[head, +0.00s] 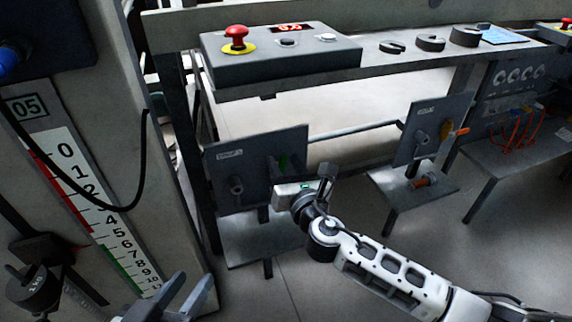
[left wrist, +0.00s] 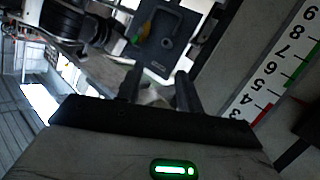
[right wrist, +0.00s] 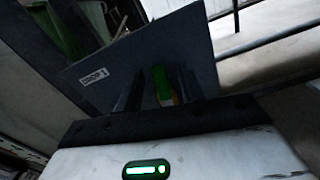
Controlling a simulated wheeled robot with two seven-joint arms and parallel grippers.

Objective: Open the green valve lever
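The green valve lever (head: 283,162) is on the dark grey panel (head: 222,173) left of centre, mostly hidden behind my right gripper (head: 304,188) in the head view. In the right wrist view the green lever (right wrist: 161,86) shows between the two fingers of my right gripper (right wrist: 157,90), against a panel labelled "DROP 1" (right wrist: 200,50). Those fingers are apart; I cannot tell whether either touches the lever. My left gripper (head: 185,297) is open and empty at the bottom of the head view, away from the panel; its parted fingers (left wrist: 159,90) show in the left wrist view.
A second panel (head: 418,128) with a yellow-orange lever (head: 455,134) stands to the right. A control box (head: 280,65) with a red button (head: 236,36) is above. A post with a number scale (head: 75,185) stands left. Open floor (head: 320,275) lies below the panels.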

